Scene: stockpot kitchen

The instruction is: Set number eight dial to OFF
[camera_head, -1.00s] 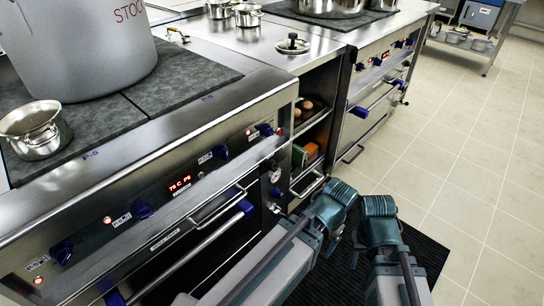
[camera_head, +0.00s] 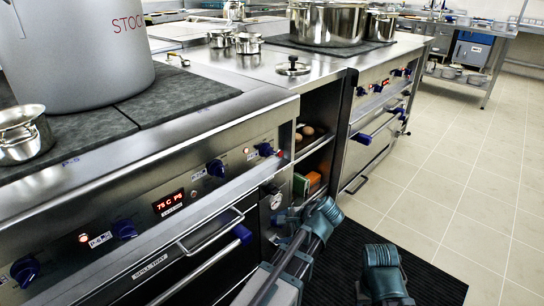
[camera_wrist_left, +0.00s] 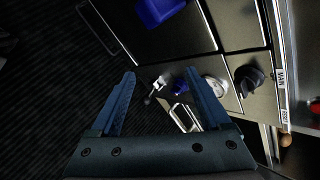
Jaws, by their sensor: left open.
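My left gripper (camera_head: 287,215) is low by the stove's front right corner, below and apart from the dials. In the left wrist view its two fingers (camera_wrist_left: 161,75) are spread with nothing between them.
A red display (camera_head: 169,201) sits between dials. A drawer handle (camera_head: 212,232) and blue-ended oven handle (camera_head: 243,235) stick out below. A stockpot (camera_head: 80,50) stands on top. The tiled floor (camera_head: 450,190) at right is clear.

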